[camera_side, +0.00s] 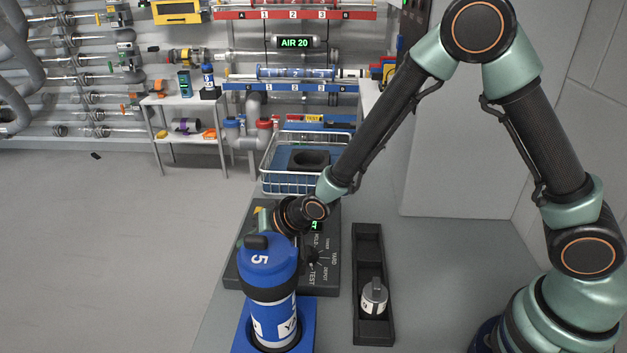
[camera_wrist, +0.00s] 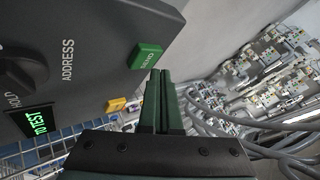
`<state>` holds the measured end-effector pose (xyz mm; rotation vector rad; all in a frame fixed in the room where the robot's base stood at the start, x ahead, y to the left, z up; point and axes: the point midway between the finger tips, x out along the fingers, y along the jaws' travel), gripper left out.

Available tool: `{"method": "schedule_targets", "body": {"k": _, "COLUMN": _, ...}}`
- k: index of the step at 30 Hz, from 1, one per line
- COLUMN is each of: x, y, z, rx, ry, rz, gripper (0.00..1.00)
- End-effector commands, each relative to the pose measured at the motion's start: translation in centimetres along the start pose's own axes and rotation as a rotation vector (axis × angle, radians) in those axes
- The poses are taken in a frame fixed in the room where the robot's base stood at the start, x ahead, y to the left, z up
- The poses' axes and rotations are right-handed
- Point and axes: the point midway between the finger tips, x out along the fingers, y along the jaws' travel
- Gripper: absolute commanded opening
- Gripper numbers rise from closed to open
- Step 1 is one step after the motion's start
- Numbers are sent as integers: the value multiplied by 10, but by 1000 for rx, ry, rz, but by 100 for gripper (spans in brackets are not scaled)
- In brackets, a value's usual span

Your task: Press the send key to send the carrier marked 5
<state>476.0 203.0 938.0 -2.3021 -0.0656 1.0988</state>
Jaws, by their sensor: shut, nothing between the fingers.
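The carrier marked 5 (camera_side: 268,262) is a blue cylinder with a black band, upright in a blue holder (camera_side: 241,337) in the side view. Behind it lies the dark control panel (camera_side: 322,278) with a dial and a green display. In the wrist view the green send key (camera_wrist: 146,56) sits near the panel's edge, and the display (camera_wrist: 40,122) reads "TO TEST". The dial (camera_wrist: 22,72) is at the left, partly out of frame. My gripper (camera_wrist: 161,73) is shut and empty, its tips close beside the send key; I cannot tell whether they touch. In the side view the carrier mostly hides the fingers.
A black tray (camera_side: 371,240) with a small grey canister (camera_side: 374,297) lies right of the panel. A wire basket (camera_side: 290,184) stands behind it. Tube racks and a sign reading "AIR 20" (camera_side: 295,43) are at the back.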

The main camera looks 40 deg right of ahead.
Motion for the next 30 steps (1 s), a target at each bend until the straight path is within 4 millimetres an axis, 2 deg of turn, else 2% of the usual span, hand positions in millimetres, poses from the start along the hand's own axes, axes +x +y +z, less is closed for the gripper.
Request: {"method": "schedule_targets", "body": {"k": 30, "x": 6, "y": 5, "z": 4, "rx": 0, "ry": 1, "rz": 1, "gripper": 0}}
